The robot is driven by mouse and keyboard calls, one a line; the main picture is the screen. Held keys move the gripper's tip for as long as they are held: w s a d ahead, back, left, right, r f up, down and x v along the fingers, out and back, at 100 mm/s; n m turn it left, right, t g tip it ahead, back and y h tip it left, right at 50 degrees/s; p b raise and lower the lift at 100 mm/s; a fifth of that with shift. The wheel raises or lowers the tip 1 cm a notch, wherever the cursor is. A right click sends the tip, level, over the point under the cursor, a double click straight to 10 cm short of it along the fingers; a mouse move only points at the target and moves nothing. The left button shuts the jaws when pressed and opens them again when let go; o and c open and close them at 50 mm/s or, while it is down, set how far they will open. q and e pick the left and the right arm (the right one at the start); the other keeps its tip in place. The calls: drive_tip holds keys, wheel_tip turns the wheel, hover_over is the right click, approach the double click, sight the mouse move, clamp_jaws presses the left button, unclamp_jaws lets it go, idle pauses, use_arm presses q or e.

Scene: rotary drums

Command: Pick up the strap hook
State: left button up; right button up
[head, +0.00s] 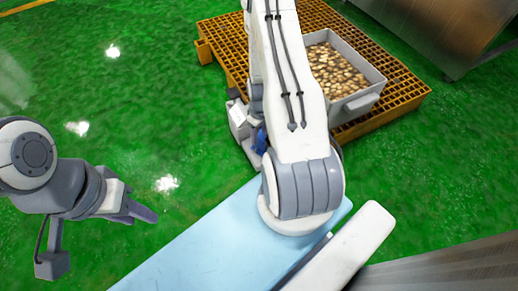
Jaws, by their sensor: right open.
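My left gripper (143,215) hangs over the green floor at the left, with nothing visible in it; its finger gap is unclear from this angle. My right arm rises through the middle and hides much of its own wrist. My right gripper (252,150) shows partly, left of that arm, near the front of the yellow grating; it is open. A small blue piece (259,138) shows close beside it, mostly covered by the arm. I cannot tell whether this blue piece is the strap hook. No other strap hook is visible.
A yellow grated platform (398,101) lies at the back, carrying a grey bin (365,101) full of small brownish pieces. A steel cabinet (440,30) stands at the upper right. Open green floor (120,110) fills the left side.

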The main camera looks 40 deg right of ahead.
sight(259, 143)
wheel_tip(259, 143, down, 2)
drive_tip(key=shift+f+b, duration=0.2)
drive_tip(key=shift+b, duration=0.2)
drive_tip(key=f+b, duration=0.5)
drive_tip(key=shift+w+d, duration=0.2)
drive_tip(key=shift+w, duration=0.1)
use_arm(q)
wheel_tip(259, 143, down, 6)
drive_tip(key=shift+f, duration=0.25)
use_arm(e)
clamp_jaws()
